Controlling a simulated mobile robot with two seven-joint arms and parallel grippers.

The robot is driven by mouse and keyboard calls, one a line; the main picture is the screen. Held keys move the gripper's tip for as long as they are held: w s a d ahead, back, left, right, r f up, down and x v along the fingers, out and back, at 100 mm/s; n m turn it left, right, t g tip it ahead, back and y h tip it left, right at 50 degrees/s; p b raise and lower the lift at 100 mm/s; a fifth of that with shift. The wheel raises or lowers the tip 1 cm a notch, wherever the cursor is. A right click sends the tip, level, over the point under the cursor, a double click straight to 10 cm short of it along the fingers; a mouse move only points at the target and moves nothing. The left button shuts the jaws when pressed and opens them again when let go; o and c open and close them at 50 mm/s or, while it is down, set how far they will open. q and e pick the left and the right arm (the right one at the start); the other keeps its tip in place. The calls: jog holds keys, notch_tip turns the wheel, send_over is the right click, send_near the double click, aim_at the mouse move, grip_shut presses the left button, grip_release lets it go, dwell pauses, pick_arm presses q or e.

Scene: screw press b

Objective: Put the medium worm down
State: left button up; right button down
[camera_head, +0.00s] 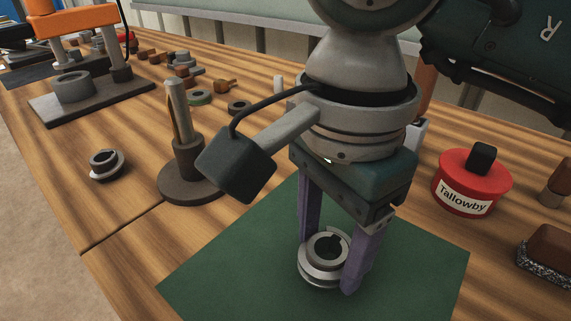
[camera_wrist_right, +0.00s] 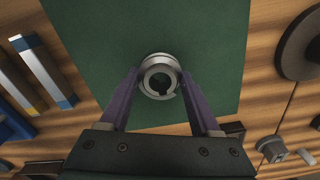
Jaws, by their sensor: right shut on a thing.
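The medium worm is a grey grooved metal ring (camera_head: 322,272) with a keyed bore. It is upright, bore facing up, at the green mat (camera_head: 225,280). My right gripper (camera_head: 327,262) points down with its purple fingers on either side of the worm and is shut on it. The right wrist view shows the worm (camera_wrist_right: 148,88) between the fingertips (camera_wrist_right: 160,80) over the mat (camera_wrist_right: 100,35). I cannot tell whether its underside touches the mat. A second, similar grey ring (camera_head: 107,165) lies on the bare wood at the left. My left gripper is not in view.
A post on a round dark base (camera_head: 190,188) stands left of the mat. An orange press (camera_head: 75,22) and several small parts are farther back. The mat's front is clear.

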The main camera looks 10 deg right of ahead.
jog(key=shift+f, duration=0.55)
jog(key=shift+f, duration=0.15)
jog(key=shift+c, duration=0.5)
grip_release()
notch_tip(320, 180, up, 12)
jog(key=shift+p, duration=0.45)
